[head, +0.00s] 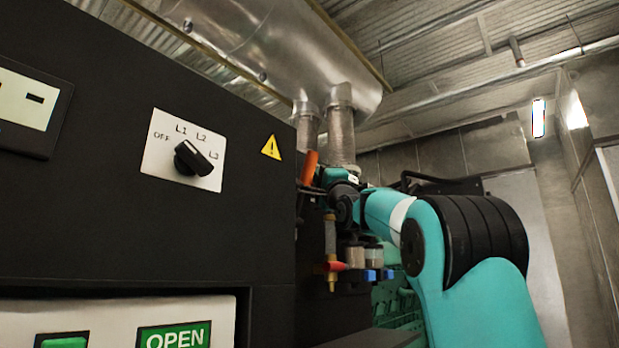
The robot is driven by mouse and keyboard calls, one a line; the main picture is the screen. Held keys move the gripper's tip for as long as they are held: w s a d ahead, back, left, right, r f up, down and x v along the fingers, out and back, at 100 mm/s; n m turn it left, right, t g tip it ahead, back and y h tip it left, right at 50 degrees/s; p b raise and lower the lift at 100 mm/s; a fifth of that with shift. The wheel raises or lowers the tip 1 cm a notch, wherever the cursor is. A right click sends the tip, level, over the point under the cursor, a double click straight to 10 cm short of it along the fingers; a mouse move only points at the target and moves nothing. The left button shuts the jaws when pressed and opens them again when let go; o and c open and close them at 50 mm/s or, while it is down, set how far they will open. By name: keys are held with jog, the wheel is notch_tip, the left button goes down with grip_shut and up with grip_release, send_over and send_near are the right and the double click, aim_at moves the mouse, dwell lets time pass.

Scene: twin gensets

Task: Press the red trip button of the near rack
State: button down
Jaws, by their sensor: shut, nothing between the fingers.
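The near black rack (90,220) fills the left side of the head view. I cannot make out a red trip button on the part of it that shows. A white plate at the bottom left carries a green button (64,343) and a green OPEN label (174,337), both cut by the frame edge. My teal arm rises at the right and bends toward the rack's right edge. At its end, my gripper (310,166) seems to be the small orange-tipped part, shut and empty, apart from the buttons. Its details are small and partly dark.
A rotary selector (192,158) marked OFF, L1, L2, L3 and a yellow warning sign (271,147) are on the rack. A display panel (28,108) is at the left. Behind are a red-handled valve (334,266), a teal engine (395,302) and silver exhaust ducting (265,40) overhead.

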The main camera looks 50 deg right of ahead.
jog(key=shift+w+h, duration=0.3)
jog(key=shift+w, duration=0.1)
dwell(0.5)
jog(key=shift+s+f, duration=0.1)
jog(key=shift+s, duration=0.05)
jog(key=shift+s+b, duration=0.45)
jog(key=shift+s, duration=0.25)
